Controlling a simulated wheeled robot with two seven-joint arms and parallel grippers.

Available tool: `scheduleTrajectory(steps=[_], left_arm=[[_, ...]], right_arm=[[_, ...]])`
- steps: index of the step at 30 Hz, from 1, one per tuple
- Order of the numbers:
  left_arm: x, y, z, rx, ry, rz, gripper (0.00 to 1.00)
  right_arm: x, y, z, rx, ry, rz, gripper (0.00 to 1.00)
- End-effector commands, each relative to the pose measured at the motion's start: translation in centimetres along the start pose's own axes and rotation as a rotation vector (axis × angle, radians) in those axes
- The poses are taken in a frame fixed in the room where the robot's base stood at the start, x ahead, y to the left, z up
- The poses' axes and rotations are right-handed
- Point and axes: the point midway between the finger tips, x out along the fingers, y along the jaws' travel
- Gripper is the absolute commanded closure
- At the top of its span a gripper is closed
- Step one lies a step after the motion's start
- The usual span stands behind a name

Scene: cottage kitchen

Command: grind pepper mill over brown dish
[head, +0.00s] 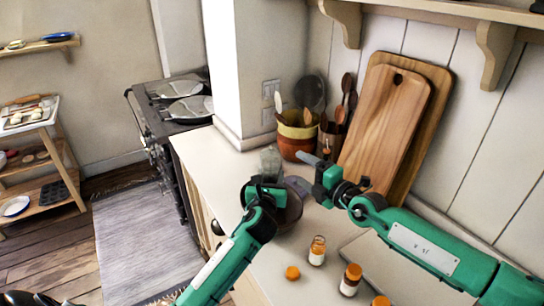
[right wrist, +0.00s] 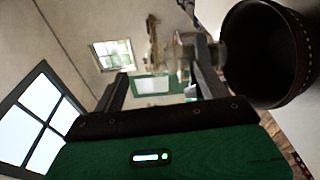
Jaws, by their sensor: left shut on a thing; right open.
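The clear pepper mill (head: 270,160) stands upright in my left gripper (head: 265,188), which is shut on it. In the right wrist view the mill (right wrist: 160,50) shows beyond the fingers, blurred. The brown dish (head: 290,210) sits on the counter under and beside my left gripper, which hides part of it. My right gripper (head: 318,170) is open and empty, to the right of the mill and pointing towards it. In the right wrist view its two fingers (right wrist: 160,80) are spread apart. I cannot tell whether they touch the mill.
Small jars (head: 317,252) (head: 350,281) and an orange cap (head: 293,273) stand near the counter's front. An orange-and-yellow utensil pot (head: 296,145) and wooden cutting boards (head: 385,125) stand behind my right gripper. A dark round vessel (right wrist: 232,60) fills the right of the wrist view.

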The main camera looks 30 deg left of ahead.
Motion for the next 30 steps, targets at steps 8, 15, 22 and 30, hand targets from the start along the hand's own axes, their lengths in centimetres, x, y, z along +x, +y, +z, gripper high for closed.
scheduleTrajectory(steps=[8, 15, 22, 30], left_arm=[[0.0, 0.0, 0.1, 0.0, -0.001, 0.0, 0.78], [0.0, 0.0, 0.1, 0.0, -0.001, 0.0, 0.78], [0.0, 0.0, 0.1, 0.0, -0.001, 0.0, 0.78], [0.0, 0.0, 0.1, 0.0, -0.001, 0.0, 0.78]], right_arm=[[-0.1, -0.1, -0.6, 0.885, 0.034, -0.011, 0.25], [-0.3, 0.2, -1.3, 1.356, 0.082, -0.02, 0.25], [0.3, 0.5, -1.5, 1.471, 0.098, -0.022, 0.25], [3.8, 0.7, -1.8, 1.468, 0.098, -0.021, 0.25]])
